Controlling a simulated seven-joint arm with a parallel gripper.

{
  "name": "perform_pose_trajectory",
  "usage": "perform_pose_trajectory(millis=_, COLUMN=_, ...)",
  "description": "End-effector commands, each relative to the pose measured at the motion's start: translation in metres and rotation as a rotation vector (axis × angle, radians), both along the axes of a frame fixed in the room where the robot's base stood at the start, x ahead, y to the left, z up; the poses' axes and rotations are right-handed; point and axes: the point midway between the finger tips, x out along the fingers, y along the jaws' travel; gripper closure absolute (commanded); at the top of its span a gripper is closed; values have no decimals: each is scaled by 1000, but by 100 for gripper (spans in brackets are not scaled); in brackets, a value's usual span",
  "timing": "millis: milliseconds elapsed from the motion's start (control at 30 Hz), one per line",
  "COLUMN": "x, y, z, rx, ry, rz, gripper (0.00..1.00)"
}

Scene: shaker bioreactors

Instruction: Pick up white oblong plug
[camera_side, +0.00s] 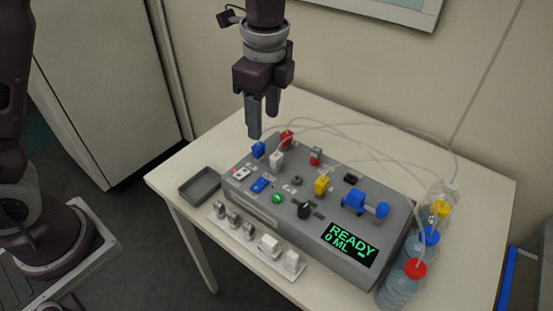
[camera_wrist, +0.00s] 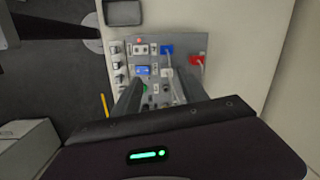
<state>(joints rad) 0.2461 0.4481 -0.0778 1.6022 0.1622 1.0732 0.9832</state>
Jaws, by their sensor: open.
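Several grey and white plugs stand in a row on a pale strip (camera_side: 258,257) along the front of the grey console. A wider white block-shaped plug (camera_side: 268,243) is near its right end, beside another white plug (camera_side: 291,259). A further white plug (camera_side: 276,160) sits on the console top, with a tube. I cannot tell for certain which is the oblong one. My gripper (camera_side: 263,122) is open and empty, pointing down above the console's back left. In the wrist view its fingers (camera_wrist: 160,86) hide part of the console.
The console (camera_side: 335,210) carries blue (camera_side: 258,150), red (camera_side: 287,139) and yellow plugs (camera_side: 321,185), a blue valve (camera_side: 362,200) and a READY display (camera_side: 349,244). Tubes arch to bottles (camera_side: 402,277) at right. A grey tray (camera_side: 200,186) lies left.

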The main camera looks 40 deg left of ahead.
Motion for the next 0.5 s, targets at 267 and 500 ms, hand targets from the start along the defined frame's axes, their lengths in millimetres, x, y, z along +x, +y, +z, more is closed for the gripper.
perform_pose_trajectory(millis=267, x=21, y=-20, z=-56, rx=32, ry=83, rz=-199, gripper=49)
perform_pose_trajectory(millis=500, x=20, y=-15, z=-98, rx=32, ry=83, rz=-193, gripper=49)
